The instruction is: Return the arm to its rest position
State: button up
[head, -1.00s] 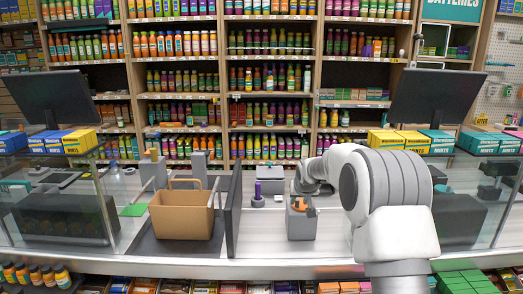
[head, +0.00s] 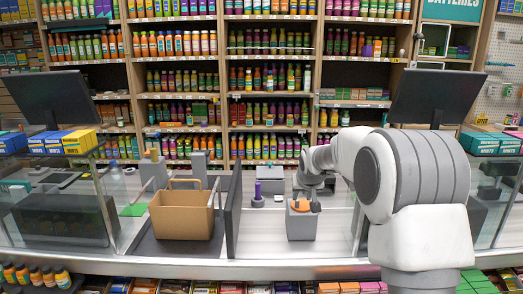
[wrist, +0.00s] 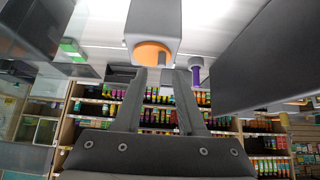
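My arm (head: 405,165) reaches in from the right over the counter, bent at a large white and grey joint. My gripper (wrist: 167,70) shows in the wrist view with its two dark fingers apart and nothing between them. In the head view the fingers are not clear. A grey block (head: 301,226) with an orange top piece (head: 302,206) stands on the counter, left of and nearer than the arm's far end. In the wrist view the orange piece (wrist: 152,52) appears beyond the fingertips, apart from them.
A brown paper bag (head: 181,222) stands on a dark mat at left, beside a dark upright panel (head: 233,210). Monitors (head: 437,97) and glass cases flank the counter. Bottle shelves (head: 270,100) fill the back.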

jog(key=s+d+r+g, duration=0.1)
jog(key=s+r, duration=0.4)
jog(key=s, duration=0.6)
jog(key=s+r, duration=0.5)
jog(key=s, duration=0.6)
jog(key=s+f, duration=0.2)
jog(key=s, duration=0.9)
jog(key=s+f+g, duration=0.1)
jog(key=s, duration=1)
jog(key=shift+s+d+f, duration=0.3)
jog(key=shift+s+f, duration=0.05)
jog(key=shift+s, duration=0.05)
jog(key=shift+d, duration=0.15)
